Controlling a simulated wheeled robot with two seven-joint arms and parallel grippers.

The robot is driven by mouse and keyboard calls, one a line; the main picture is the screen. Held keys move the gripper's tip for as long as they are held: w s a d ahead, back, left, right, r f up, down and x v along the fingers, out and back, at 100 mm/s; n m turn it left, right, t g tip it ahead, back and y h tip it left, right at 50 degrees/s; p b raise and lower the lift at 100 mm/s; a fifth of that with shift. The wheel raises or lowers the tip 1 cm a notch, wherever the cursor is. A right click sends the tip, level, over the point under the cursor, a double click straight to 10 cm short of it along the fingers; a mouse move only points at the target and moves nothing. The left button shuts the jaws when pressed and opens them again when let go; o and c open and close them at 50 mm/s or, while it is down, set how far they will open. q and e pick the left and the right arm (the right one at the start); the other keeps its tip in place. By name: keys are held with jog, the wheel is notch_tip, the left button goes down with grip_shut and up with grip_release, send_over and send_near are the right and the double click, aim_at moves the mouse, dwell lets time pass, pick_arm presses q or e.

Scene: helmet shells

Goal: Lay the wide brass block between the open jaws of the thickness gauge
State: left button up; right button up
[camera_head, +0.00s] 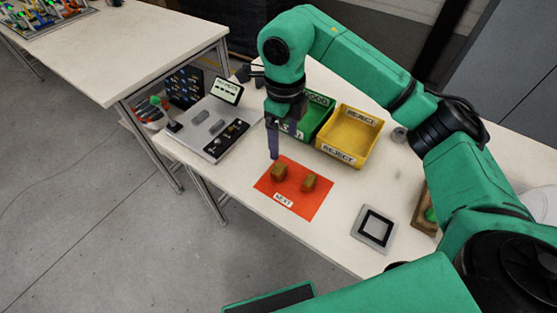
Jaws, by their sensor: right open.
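Two small brass blocks lie apart on the orange mat (293,205) marked NEXT: a left block (279,173) and a right block (308,183). I cannot tell surely which is the wide one. The thickness gauge appears to be the grey flat device (186,131) left of the mat, with raised grey pieces, a black control strip and a small display (228,91). My right gripper (274,152) points down just above and behind the left block, open and apart from it. My left gripper is not in view.
A green bin (319,113) and a yellow REJECT bin (349,137) stand behind the mat; my right arm partly covers the green one. A grey square plate with a black frame (375,228) lies to the right. Bare table lies between mat and plate.

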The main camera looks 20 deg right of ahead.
send_over(279, 168)
jog(key=f, duration=0.2)
jog(key=d+f, duration=0.1)
jog(key=f, duration=0.1)
jog(key=shift+s+f+p, duration=0.1)
jog(key=shift+s+p, duration=0.15)
jog(key=shift+p, duration=0.15)
jog(key=f, duration=0.2)
jog(key=f+p, duration=0.1)
jog(key=f, duration=0.1)
jog(key=a+f+p, duration=0.1)
jog(key=f, duration=0.1)
jog(key=shift+w+f, duration=0.2)
jog(key=shift+f, duration=0.55)
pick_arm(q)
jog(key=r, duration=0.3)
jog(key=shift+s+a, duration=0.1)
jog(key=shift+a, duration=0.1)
pick_arm(e)
grip_shut()
